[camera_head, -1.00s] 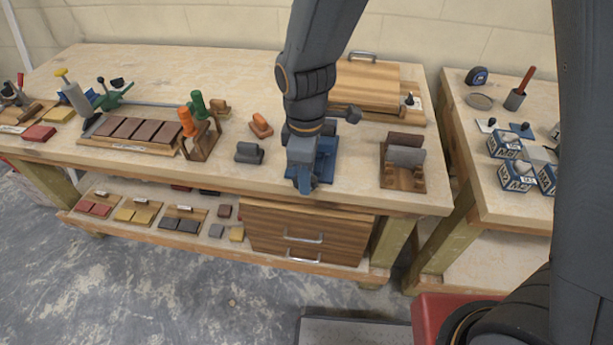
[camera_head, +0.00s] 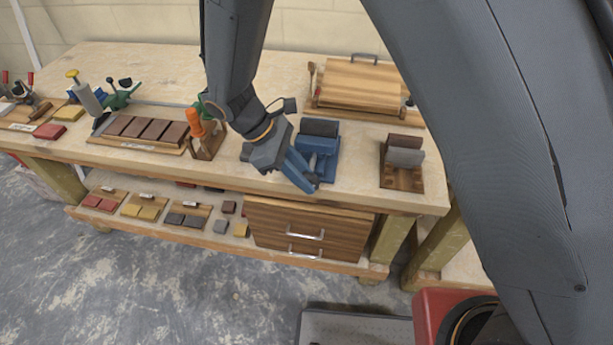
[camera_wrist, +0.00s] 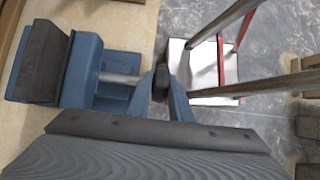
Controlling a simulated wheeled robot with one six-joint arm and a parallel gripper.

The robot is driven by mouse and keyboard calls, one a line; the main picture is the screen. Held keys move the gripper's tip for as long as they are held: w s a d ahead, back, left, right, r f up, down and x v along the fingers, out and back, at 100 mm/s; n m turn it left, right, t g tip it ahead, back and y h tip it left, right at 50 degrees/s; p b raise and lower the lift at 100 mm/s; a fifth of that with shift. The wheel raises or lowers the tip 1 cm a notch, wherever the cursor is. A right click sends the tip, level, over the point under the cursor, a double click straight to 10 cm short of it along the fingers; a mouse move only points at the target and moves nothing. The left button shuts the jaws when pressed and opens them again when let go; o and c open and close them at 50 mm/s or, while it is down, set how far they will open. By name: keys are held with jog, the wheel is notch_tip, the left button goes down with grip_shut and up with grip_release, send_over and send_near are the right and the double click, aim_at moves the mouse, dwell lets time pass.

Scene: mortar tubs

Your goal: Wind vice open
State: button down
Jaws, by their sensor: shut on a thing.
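The blue vice (camera_head: 322,152) stands near the bench's front edge, with a dark grey block or jaw facing (camera_head: 320,128) along its top. In the wrist view the vice (camera_wrist: 88,62) is at the left, the dark piece (camera_wrist: 40,65) beyond it. A grey screw rod (camera_wrist: 120,78) runs from the vice body to a dark handle end (camera_wrist: 160,82). My gripper (camera_wrist: 162,88) is shut on that handle, its blue fingers on both sides. In the head view my gripper (camera_head: 303,172) is at the vice's front, tilted in from the left. It hides much of the handle.
A wooden block holder (camera_head: 402,165) stands right of the vice. An orange-handled tool stand (camera_head: 205,140) is to the left, close to my arm. A wooden board (camera_head: 360,85) lies behind.

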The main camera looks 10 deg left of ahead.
jog(key=shift+a+h, duration=0.1)
jog(key=shift+h, duration=0.4)
jog(key=c, duration=1.6)
grip_release()
jog(key=b+v, duration=0.2)
jog(key=v, duration=0.5)
jog(key=shift+w+a+r, duration=0.1)
jog(key=shift+a+r, duration=0.1)
jog(key=shift+r, duration=0.05)
